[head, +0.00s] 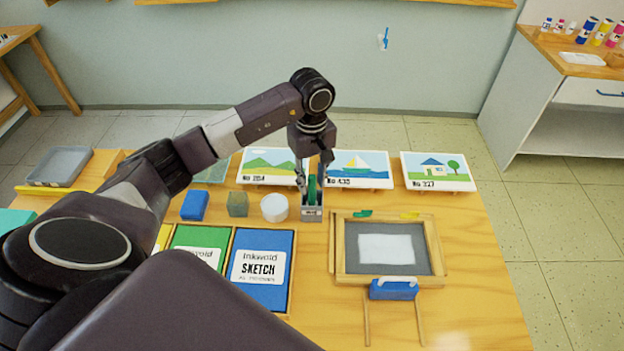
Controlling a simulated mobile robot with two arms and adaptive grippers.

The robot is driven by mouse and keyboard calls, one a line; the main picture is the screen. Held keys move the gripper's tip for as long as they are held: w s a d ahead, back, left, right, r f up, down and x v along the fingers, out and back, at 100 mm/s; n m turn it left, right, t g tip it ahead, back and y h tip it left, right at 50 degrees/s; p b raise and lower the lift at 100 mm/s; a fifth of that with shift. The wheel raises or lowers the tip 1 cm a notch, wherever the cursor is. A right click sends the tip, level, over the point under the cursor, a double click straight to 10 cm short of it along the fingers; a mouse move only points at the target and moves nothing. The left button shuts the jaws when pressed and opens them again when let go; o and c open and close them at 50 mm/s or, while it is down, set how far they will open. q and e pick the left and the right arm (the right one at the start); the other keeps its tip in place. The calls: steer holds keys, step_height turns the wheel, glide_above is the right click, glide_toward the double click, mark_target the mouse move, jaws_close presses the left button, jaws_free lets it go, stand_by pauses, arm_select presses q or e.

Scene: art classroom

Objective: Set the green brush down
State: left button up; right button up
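A green upright thing, likely the green brush (312,187), stands between the fingers of my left gripper (313,180). The gripper points down over a small grey holder (312,213) on the wooden table (480,300). The green thing's lower end meets or enters the holder; I cannot tell whether it rests there. The fingers are on both sides of it, but whether they touch it is too small to tell. My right gripper is not in view.
A white round container (274,208), an olive block (238,204) and a blue block (194,205) stand left of the holder. Picture cards, including a sailboat card (358,166), stand behind. A framed grey board (352,262) lies right; a blue sketch pad (262,294) lies in front.

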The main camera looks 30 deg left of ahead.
arm_select(q)
steer(key=shift+r, duration=0.2)
step_height(320, 180, up, 12)
steer(key=b, duration=0.3)
stand_by(0.3)
stand_by(0.4)
